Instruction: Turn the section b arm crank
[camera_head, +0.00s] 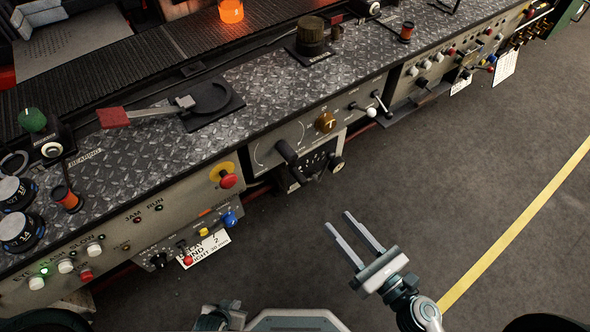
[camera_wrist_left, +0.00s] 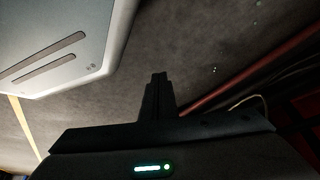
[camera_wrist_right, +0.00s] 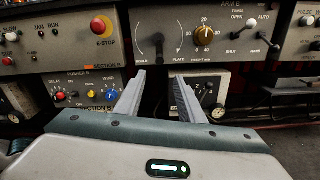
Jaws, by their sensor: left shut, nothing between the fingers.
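The black crank handle (camera_head: 287,152) sticks out of the grey panel beside a curved scale, left of the brass dial (camera_head: 325,122). In the right wrist view the crank (camera_wrist_right: 158,42) hangs under the ARM B panel lettering, above the gap between my fingers. My right gripper (camera_head: 336,219) is open and empty, over the floor in front of the panel, apart from the crank. It also shows in the right wrist view (camera_wrist_right: 158,76). My left gripper (camera_wrist_left: 157,92) is shut and empty, low over the floor; only part of that arm shows at the head view's bottom edge.
A red E-stop button (camera_head: 228,180) is left of the crank. A lever with a white ball (camera_head: 371,112) is to its right. A gauge box (camera_head: 312,166) sits below it. Other knobs and switches line the panels. The grey floor (camera_head: 440,200) in front is clear.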

